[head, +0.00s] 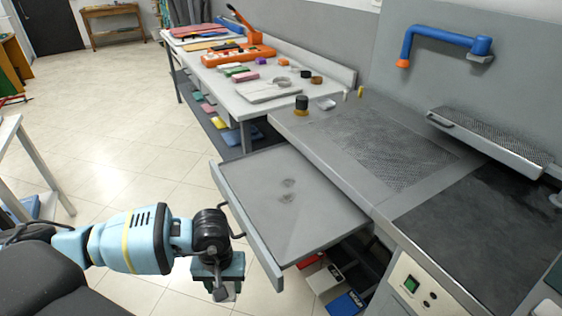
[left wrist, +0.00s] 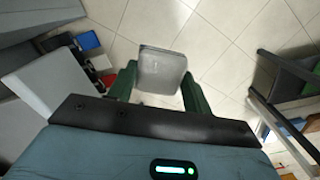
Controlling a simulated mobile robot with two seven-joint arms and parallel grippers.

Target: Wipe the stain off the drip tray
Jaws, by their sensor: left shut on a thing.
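The drip tray (head: 325,215) is a flat grey tray pulled out from the grey counter, with a raised front edge and a dark handle (head: 234,218). Two small dark smudges, the stain (head: 287,190), lie near its middle. My left gripper (head: 222,286) is to the left of the tray's front edge, pointing down over the floor. It is shut on a grey, roughly rectangular pad (left wrist: 162,70), which sits between the green fingers in the left wrist view. The pad is apart from the stain. My right gripper is not in view.
Coloured boxes (head: 345,303) sit on a shelf under the tray. A perforated panel (head: 390,145) and a dark surface (head: 470,220) lie on the counter behind. A white table (head: 285,100) with small items stands farther back.

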